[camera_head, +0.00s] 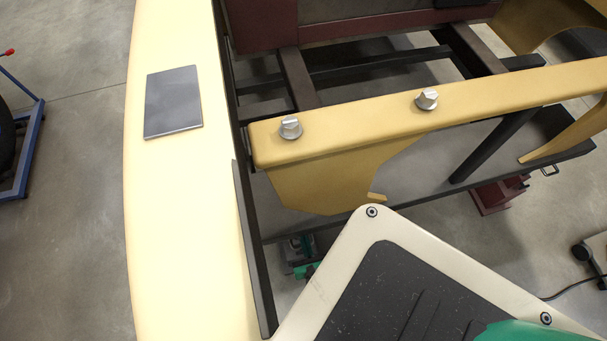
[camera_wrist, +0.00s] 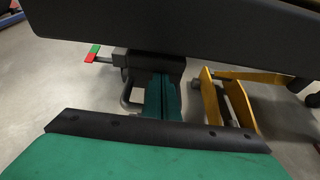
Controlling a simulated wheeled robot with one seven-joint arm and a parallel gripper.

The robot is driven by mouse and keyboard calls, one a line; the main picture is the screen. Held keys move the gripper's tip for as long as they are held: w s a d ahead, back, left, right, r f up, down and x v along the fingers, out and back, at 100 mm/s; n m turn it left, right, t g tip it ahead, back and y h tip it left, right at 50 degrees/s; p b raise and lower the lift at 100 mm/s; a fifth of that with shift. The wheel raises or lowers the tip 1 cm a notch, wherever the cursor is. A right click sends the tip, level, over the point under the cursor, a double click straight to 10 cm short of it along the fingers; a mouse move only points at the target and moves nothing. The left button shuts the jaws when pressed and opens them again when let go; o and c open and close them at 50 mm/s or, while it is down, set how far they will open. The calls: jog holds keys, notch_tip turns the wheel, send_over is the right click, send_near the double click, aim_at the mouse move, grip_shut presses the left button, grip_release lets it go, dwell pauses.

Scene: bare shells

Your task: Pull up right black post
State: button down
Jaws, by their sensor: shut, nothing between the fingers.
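In the head view a black slanted post (camera_head: 497,145) runs from under the yellow beam (camera_head: 370,115) down to a dark lower rail. It is the rightmost black post that I can make out, but I cannot tell for sure that it is the right black post. Its upper end is hidden by the beam. A long thin black bar (camera_head: 254,250) lies along the inner edge of the broad yellow panel (camera_head: 165,250). I cannot make out my gripper's fingertips in either view. In the wrist view a thick dark bar (camera_wrist: 180,28) crosses the top.
Two grey knobs (camera_head: 290,128) sit on the beam. A flat dark plate (camera_head: 173,101) lies on the yellow panel. A white-edged black panel (camera_head: 385,290) fills the lower right. The wrist view shows a yellow frame (camera_wrist: 212,98) on the floor.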

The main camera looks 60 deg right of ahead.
jog(key=v, duration=1)
jog(key=shift+s+a+r, duration=0.15)
jog(key=shift+s+a, duration=0.05)
jog(key=shift+s, duration=0.05)
jog(key=s+a+r+m+g+y, duration=0.1)
jog(key=a+r+m+y, duration=0.2)
jog(key=a+m, duration=0.35)
jog(key=s+a+r+m+y, duration=0.1)
jog(key=a+r+m+y, duration=0.3)
jog(key=a+m, duration=0.3)
jog(key=w+a+r+m+t, duration=0.1)
jog(key=r+m, duration=0.3)
jog(key=r, duration=0.4)
jog(key=w+a+r+m+t+y, duration=0.1)
jog(key=w+a+r+m+t, duration=0.1)
jog(key=r+m, duration=0.3)
jog(key=w+a+r+m+t+y, duration=0.1)
jog(key=r+m, duration=0.4)
jog(key=r, duration=0.8)
jog(key=shift+w+a+t, duration=0.55)
jog(key=shift+w+t, duration=0.05)
jog(key=shift+t, duration=0.2)
